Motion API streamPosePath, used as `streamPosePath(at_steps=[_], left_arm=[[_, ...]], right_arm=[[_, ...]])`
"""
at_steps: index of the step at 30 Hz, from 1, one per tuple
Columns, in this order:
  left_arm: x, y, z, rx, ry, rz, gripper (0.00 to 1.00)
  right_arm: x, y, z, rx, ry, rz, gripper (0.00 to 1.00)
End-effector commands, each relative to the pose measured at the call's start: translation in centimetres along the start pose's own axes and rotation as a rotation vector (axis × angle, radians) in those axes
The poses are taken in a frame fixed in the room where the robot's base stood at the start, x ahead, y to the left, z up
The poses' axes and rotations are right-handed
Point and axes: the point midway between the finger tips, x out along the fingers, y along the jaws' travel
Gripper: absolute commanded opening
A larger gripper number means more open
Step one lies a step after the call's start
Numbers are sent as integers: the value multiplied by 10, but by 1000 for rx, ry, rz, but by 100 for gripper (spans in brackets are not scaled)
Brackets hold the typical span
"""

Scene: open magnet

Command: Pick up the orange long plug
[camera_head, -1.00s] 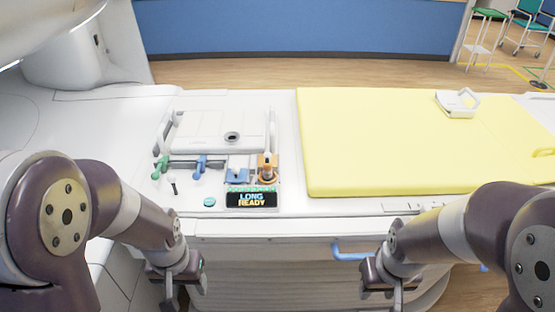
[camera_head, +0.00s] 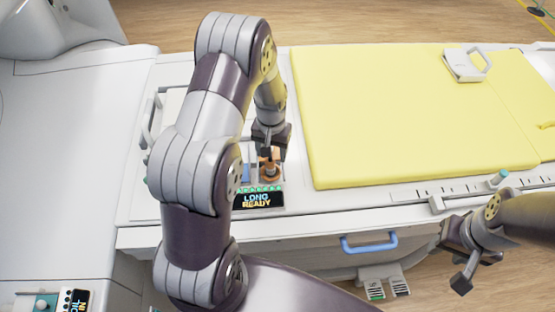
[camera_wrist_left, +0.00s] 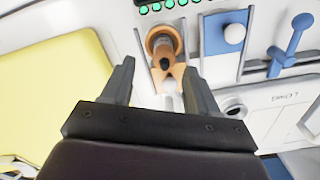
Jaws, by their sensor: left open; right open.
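The orange long plug (camera_head: 270,170) stands in its socket on the white panel, just behind the sign reading LONG READY. My left gripper (camera_head: 270,150) is over the plug from behind, and the arm hides much of the panel. In the left wrist view the orange plug (camera_wrist_left: 163,45) shows a round collar, a dark-tipped middle and a forked orange part. My open left fingers (camera_wrist_left: 158,75) point toward it with the forked part between them; contact cannot be told. My right gripper (camera_head: 463,270) is open and empty, beyond the bed's front edge at the right.
The LONG READY display (camera_head: 259,200) sits just in front of the plug. A blue part (camera_wrist_left: 226,33) and a blue handle (camera_wrist_left: 288,45) stand beside it in the wrist view. The yellow mattress (camera_head: 400,120) lies to the right. A blue rail (camera_head: 369,243) is on the front.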

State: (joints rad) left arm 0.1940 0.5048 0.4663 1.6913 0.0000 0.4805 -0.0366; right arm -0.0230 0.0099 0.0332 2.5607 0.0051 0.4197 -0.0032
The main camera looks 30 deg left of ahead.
Motion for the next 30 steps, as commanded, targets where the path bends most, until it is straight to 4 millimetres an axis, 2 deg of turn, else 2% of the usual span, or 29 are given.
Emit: streamPosePath(at_steps=[5,8,10,13,16,21,23,24,26,27,30], left_arm=[[23,0,1,0,-1,0,59],[35,-2,4,-1,-5,0,59],[48,-3,7,-1,-5,0,59],[68,-3,6,0,-2,0,59],[76,-3,6,0,0,0,59],[77,-3,6,0,1,0,59],[77,-3,6,0,1,0,43],[77,-3,6,0,1,0,30],[77,-3,6,0,1,0,11],[77,-3,6,0,2,0,4],[76,-3,5,0,3,0,4]], right_arm=[[-9,0,-1,0,0,0,43],[-22,0,-3,0,0,0,43],[-32,0,-4,0,0,0,43],[-34,0,-4,0,1,0,43],[-34,0,-4,0,0,0,43],[-33,0,-4,0,0,0,43],[-33,0,-4,0,0,0,43],[-33,0,-4,0,0,0,43],[-33,0,-4,0,0,0,43],[-33,0,-4,0,0,0,43],[-33,0,-4,0,0,0,43]])
